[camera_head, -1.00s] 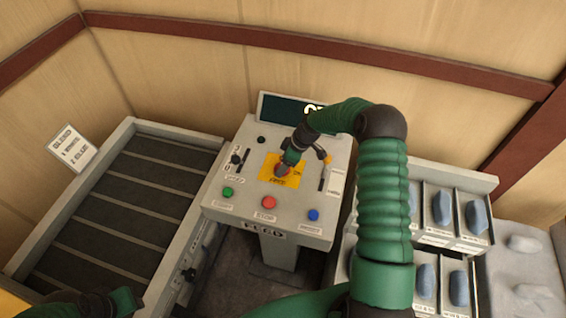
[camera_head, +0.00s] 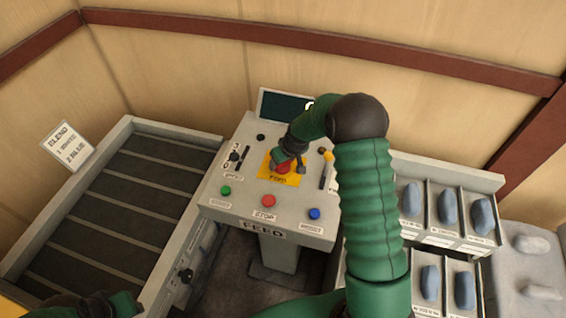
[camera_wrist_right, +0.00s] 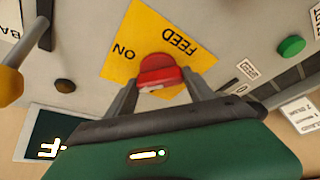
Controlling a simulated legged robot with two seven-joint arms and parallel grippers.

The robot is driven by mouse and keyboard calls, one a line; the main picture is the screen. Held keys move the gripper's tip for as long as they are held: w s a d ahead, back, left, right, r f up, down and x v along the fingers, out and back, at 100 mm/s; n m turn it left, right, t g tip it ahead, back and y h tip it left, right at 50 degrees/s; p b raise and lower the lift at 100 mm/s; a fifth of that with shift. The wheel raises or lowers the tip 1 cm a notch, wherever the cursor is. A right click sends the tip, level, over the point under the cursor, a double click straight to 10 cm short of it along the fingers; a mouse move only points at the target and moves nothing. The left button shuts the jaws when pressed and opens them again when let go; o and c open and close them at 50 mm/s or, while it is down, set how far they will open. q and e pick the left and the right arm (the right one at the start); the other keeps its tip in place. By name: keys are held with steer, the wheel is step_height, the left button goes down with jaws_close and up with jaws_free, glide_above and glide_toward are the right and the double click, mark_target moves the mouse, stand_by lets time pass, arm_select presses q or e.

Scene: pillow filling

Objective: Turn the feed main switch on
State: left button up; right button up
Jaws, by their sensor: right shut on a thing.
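The feed main switch is a red knob (camera_head: 283,168) on a yellow plate (camera_head: 268,177) in the middle of the grey FEED panel. In the right wrist view the red knob (camera_wrist_right: 158,72) sits between the two fingers, with "ON" and "FEED" upside down on the yellow plate (camera_wrist_right: 150,35). My right gripper (camera_head: 286,162) is shut on the knob from above; its fingers (camera_wrist_right: 160,92) show either side of it. The knob's exact turn is hard to read. Part of my left arm's end (camera_head: 100,304) shows at the bottom left; its jaws cannot be made out.
The panel (camera_head: 215,205) also has green (camera_head: 226,190), red (camera_head: 268,201) and blue (camera_head: 314,214) buttons, a left slider (camera_head: 234,158) and a yellow-tipped lever (camera_head: 328,160). A dark display (camera_head: 280,106) stands behind. A conveyor (camera_head: 110,205) lies left; bins with blue pieces (camera_head: 447,208) stand right.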

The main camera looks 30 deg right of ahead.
steer(key=m, duration=0.1)
steer(key=m+h, duration=0.1)
steer(key=m, duration=0.1)
steer(key=shift+w+r+m, duration=0.35)
steer(key=shift+m, duration=0.05)
steer(key=m+h, duration=0.1)
steer(key=m, duration=0.1)
steer(key=m+g+h+p, duration=0.1)
steer(key=m, duration=0.2)
steer(key=shift+a+f+m, duration=0.1)
steer(key=shift+a+m, duration=0.05)
steer(key=shift+m, duration=0.15)
steer(key=o, duration=1.4)
steer(key=shift+s+a+f, duration=0.1)
steer(key=shift+s+f, duration=0.05)
steer(key=b+v, duration=0.1)
steer(key=v, duration=0.4)
steer(key=b+v, duration=0.1)
steer(key=v, duration=1)
steer(key=shift+w+a+r+b, duration=0.3)
steer(key=shift+a+r+b, duration=0.05)
steer(key=shift+r+b, duration=0.05)
